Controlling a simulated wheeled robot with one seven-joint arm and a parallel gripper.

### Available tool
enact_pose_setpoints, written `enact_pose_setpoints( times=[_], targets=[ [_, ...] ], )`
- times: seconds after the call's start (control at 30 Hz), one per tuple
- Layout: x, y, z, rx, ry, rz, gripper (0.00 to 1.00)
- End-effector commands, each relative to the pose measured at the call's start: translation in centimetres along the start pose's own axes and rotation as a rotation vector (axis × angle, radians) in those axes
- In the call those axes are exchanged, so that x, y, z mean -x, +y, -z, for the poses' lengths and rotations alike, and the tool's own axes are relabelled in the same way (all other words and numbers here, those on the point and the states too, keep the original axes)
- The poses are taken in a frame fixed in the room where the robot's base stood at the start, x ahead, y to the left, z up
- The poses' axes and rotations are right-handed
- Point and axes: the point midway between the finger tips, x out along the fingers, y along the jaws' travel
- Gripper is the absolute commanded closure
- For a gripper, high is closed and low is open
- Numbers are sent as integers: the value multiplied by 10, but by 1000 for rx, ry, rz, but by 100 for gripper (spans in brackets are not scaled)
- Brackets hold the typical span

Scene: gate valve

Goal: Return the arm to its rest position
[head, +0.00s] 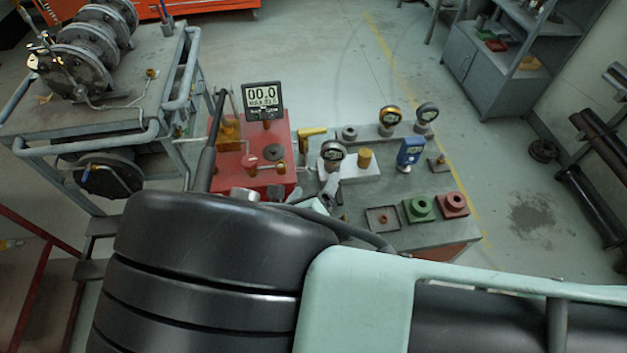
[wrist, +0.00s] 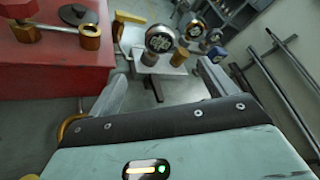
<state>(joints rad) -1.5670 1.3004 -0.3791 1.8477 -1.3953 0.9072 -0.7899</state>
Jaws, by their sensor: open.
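My gripper shows in the wrist view (wrist: 162,88) with its two fingers spread apart and nothing between them. In the head view my arm crosses the bottom of the picture, and the black arm link hides much of what lies below it. The gripper (head: 330,195) shows only partly there, beyond that link, over the near part of the bench and close to the red unit (head: 283,148). The red unit carries a display reading 00.0 (head: 262,97). I cannot tell whether the gripper touches anything.
The grey bench (head: 398,180) holds several gauges, a blue meter (head: 410,152), a yellow-handled tool (head: 312,132), a square tray (head: 383,218), a green block (head: 418,209) and a red block (head: 453,205). A cart (head: 140,100) with flanged pipework stands left.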

Motion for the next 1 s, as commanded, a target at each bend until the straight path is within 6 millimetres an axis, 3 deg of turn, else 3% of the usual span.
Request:
enact_pose_setpoints(
  times=[0.37,0.47,0.67,1.0],
  targets=[
    [-1,-5,1,-31,28,9,16],
    [-3,-25,7,-151,135,49,16],
    [9,-86,27,-594,500,212,16],
    [74,-173,31,-1368,1010,569,16]
  ],
)
